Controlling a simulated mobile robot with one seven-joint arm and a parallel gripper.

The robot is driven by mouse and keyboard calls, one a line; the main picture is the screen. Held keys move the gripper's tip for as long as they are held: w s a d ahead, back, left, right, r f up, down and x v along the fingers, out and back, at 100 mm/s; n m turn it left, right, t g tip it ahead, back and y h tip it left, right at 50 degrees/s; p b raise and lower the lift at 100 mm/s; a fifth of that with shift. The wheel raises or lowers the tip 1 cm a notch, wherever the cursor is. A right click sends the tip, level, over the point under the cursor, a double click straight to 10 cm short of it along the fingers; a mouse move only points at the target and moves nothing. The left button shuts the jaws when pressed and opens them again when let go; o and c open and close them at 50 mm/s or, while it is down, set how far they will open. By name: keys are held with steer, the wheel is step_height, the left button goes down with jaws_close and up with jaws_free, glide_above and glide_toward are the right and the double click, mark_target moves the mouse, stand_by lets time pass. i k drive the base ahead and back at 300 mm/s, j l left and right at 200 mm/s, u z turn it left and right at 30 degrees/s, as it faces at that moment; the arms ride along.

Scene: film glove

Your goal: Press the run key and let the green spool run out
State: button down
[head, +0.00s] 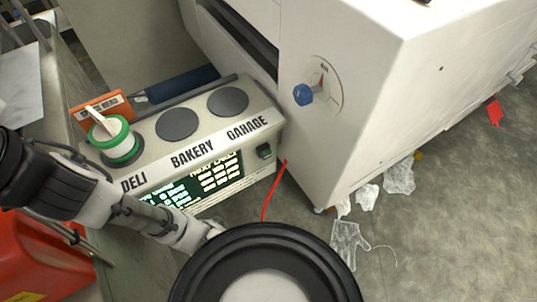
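The green spool (113,138), a white roll with green rims, stands on the left disc of a pale console (150,152), behind the DELI label. A pale stick-like piece lies across its top. A small dark key with a green face (264,151) sits at the right end of the console's front; I take it for the run key, but its marking is unreadable. My arm comes in from the left, in front of the console. My gripper (208,236) is at its far end, apart from the key and partly hidden by a black round shape; its fingers are not clear.
Two bare grey discs (177,124) stand behind BAKERY and GARAGE. A lit screen (196,182) is on the front. A white machine with a blue knob (303,95) stands right. A red cord (272,192) hangs nearby. Clear film gloves (348,243) lie on the floor.

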mark_target(266, 154)
steer(key=k+l, duration=0.2)
steer(key=l, duration=0.15)
steer(key=k+l+z, duration=0.1)
steer(key=k+l, duration=0.3)
steer(key=l, duration=0.25)
